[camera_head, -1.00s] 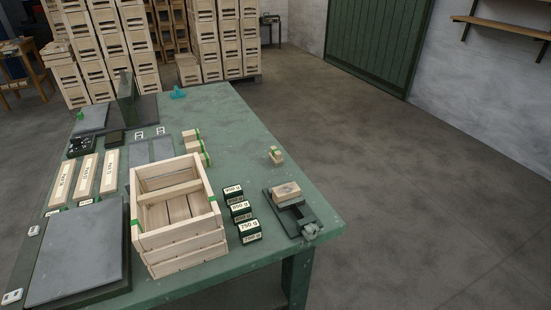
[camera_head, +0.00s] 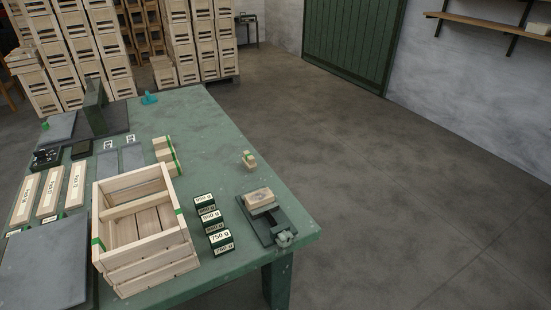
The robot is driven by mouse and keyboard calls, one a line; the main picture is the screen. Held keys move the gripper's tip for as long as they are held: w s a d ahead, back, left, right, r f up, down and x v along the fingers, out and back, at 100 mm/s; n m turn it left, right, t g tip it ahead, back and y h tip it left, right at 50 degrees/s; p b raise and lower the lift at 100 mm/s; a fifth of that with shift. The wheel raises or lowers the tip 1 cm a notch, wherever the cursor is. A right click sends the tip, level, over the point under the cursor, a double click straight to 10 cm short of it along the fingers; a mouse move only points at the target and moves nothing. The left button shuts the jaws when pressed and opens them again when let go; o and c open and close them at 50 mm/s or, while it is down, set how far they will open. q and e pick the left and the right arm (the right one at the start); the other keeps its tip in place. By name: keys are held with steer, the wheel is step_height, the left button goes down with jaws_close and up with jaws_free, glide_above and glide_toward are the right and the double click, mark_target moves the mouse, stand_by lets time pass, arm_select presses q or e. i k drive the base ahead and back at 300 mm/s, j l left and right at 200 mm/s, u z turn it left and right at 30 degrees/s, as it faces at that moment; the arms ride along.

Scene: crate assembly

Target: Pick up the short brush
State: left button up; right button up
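No gripper of mine is in view. A small wooden piece with a green top (camera_head: 249,160) stands alone near the right edge of the green table (camera_head: 215,125). It may be the short brush, but it is too small to tell. A wooden block (camera_head: 260,198) rests on a dark metal fixture (camera_head: 268,222) at the table's near right corner. I cannot tell whether this block is a brush.
An open wooden crate (camera_head: 150,262) stands at the table's front. Several labelled weight blocks (camera_head: 212,218) line up to its right. Labelled wooden bars (camera_head: 49,194) and a grey plate (camera_head: 45,272) lie left. Stacked crates (camera_head: 190,45) stand behind; floor at right is clear.

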mark_target(248, 160)
steer(key=i+l+z, duration=0.15)
steer(key=z, duration=0.3)
steer(key=i+l+z, duration=0.25)
steer(key=z, duration=0.25)
steer(key=i+l+z, duration=0.15)
steer(key=z, duration=0.3)
steer(key=i+l+u, duration=0.3)
steer(key=i, duration=0.25)
steer(key=i+l+u, duration=0.25)
steer(key=i, duration=0.25)
steer(key=i+u, duration=0.15)
steer(key=u, duration=0.3)
steer(key=i+u, duration=0.1)
steer(key=u, duration=0.35)
steer(key=i+l+u, duration=0.1)
steer(key=u, duration=0.4)
steer(key=i+l+u, duration=0.15)
steer(key=u, duration=0.3)
steer(key=i+l+u, duration=0.1)
steer(key=u, duration=0.35)
steer(key=l+u, duration=0.2)
steer(key=u, duration=0.25)
steer(key=l+u, duration=0.25)
steer(key=u, duration=0.2)
steer(key=i, duration=0.05)
